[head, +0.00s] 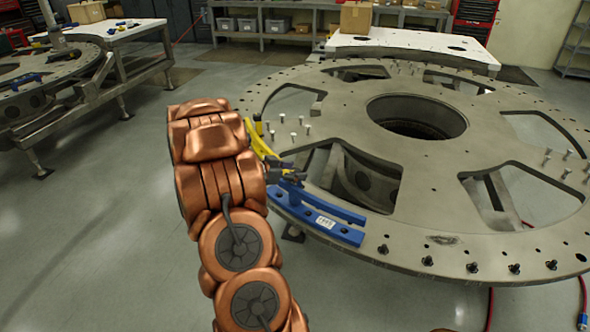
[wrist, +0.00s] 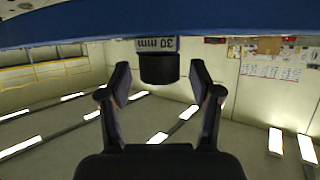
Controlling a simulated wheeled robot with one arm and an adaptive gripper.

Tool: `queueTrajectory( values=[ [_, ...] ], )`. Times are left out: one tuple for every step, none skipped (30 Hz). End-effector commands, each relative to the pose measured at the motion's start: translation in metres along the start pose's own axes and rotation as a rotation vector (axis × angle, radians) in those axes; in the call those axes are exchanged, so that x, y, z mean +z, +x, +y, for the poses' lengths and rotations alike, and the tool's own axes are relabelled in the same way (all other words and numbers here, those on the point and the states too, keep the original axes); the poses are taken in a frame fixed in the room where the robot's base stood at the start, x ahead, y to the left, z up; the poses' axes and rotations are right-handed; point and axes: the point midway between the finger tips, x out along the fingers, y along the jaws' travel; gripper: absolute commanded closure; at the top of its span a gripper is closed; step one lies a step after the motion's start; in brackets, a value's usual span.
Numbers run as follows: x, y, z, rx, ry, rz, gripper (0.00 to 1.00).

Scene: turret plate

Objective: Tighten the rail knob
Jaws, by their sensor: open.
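The blue rail (head: 318,218) lies along the near left edge of the large grey turret plate (head: 440,190), with a white label on it. In the wrist view the rail's blue underside (wrist: 60,28) runs across the top. A black round knob (wrist: 158,70) hangs from it below a label reading "30 mm". My gripper (head: 296,178) is at the rail's upper end in the head view, where it hides the knob. In the wrist view my gripper (wrist: 161,86) is open and empty, one finger on each side of the knob with a gap at both sides.
A yellow piece (head: 260,138) sits on the plate rim beside my arm. Several upright bolts (head: 300,125) and dark knobs (head: 470,267) line the rim. The plate has large cut-outs. A white-topped table (head: 415,42) stands behind. The floor at left is clear.

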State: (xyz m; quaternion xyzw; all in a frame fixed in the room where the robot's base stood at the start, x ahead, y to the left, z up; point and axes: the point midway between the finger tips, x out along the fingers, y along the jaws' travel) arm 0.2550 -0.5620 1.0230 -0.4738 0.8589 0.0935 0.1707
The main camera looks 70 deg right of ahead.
Motion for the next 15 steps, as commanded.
queueTrajectory(
  values=[
    [-0.001, 0.0027, 0.0004, 0.001, 0.0, 0.001, 0.36],
    [-0.0009, 0.0038, 0.0004, 0.001, -0.001, 0.001, 0.36],
    [-0.0007, 0.0048, 0.0003, 0.0, -0.001, 0.001, 0.36],
    [-0.0005, 0.0054, 0.0002, 0.0, -0.001, 0.001, 0.36],
    [-0.0004, 0.0058, 0.0001, -0.001, -0.001, 0.0, 0.36],
    [-0.0001, 0.0061, 0.0, -0.001, -0.001, 0.0, 0.36],
    [0.0, 0.0062, -0.0001, -0.001, -0.001, 0.0, 0.36],
    [0.0002, 0.0063, -0.0002, -0.001, -0.001, 0.0, 0.36],
    [0.0003, 0.0063, -0.0001, -0.001, -0.001, 0.0, 0.36],
    [0.0003, 0.0062, -0.0001, -0.001, -0.001, -0.001, 0.36],
    [0.0004, 0.0062, -0.0002, -0.001, -0.001, -0.001, 0.36],
    [0.0004, 0.0062, -0.0002, -0.001, -0.001, -0.001, 0.36],
    [0.0004, 0.0062, -0.0001, -0.001, -0.001, -0.001, 0.37],
    [0.0005, 0.0062, -0.0001, -0.001, -0.001, -0.001, 0.4],
    [0.0005, 0.0062, -0.0001, -0.001, -0.001, -0.001, 0.44]
  ],
)
